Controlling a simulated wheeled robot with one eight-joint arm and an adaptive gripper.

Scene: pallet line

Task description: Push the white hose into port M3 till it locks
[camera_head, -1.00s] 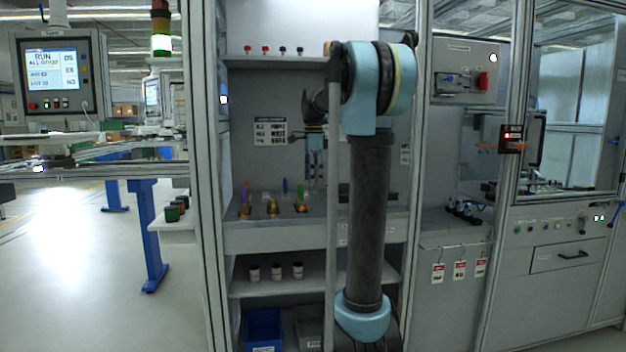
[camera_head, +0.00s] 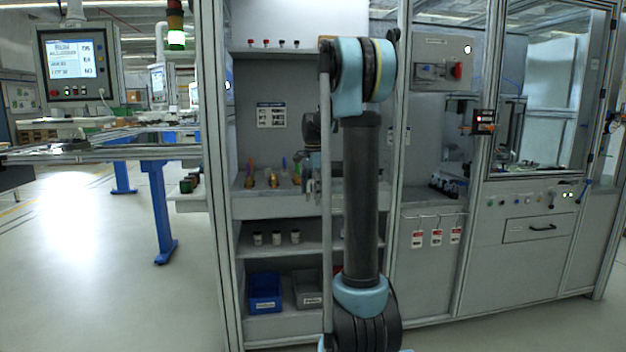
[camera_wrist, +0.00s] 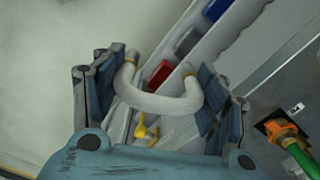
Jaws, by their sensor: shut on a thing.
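The white hose (camera_wrist: 160,103) is bent in a U between the fingers of my gripper (camera_wrist: 158,84) in the wrist view. Brown-gold rings show near its two ends. The fingers are shut on it. In the head view my gripper (camera_head: 312,178) hangs in front of the grey cabinet bench, partly behind my arm; the hose cannot be made out there. An orange fitting (camera_wrist: 272,130) with a green hose in it sits at the right of the wrist view, apart from my gripper, beside a small label too small to read. I cannot make out port M3.
Coloured fittings (camera_head: 273,180) stand on the bench, with several small jars (camera_head: 276,238) on the shelf below. A blue bin (camera_head: 264,290) and a grey bin (camera_head: 308,302) sit lower. A frame post (camera_head: 213,180) stands left of the bay.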

